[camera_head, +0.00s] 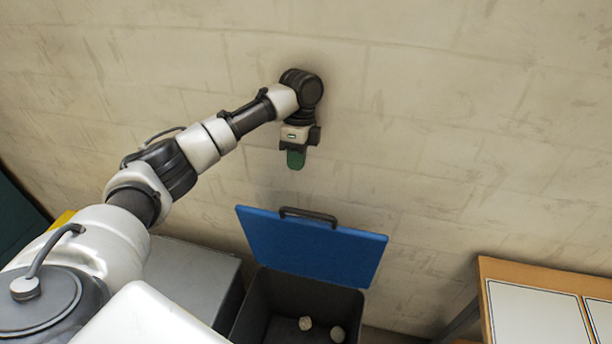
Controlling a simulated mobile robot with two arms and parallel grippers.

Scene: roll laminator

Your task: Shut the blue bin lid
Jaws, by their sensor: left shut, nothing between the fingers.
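The blue bin lid (310,248) stands raised at the back of a dark bin (272,303), leaning up toward the wall. A dark handle (308,215) runs along its upper edge. The bin is open at the top, and two pale crumpled lumps (306,323) lie inside. My left gripper (296,160) is above the lid's upper edge, near the wall, pointing down. Its green fingers are shut and empty, apart from the lid. My right gripper is not in view.
A grey box-like unit (190,275) stands left of the bin. A wooden-edged table (545,269) with white panels is at the right. The pale block wall (450,130) is close behind the lid. A dark green object (15,215) is at the far left.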

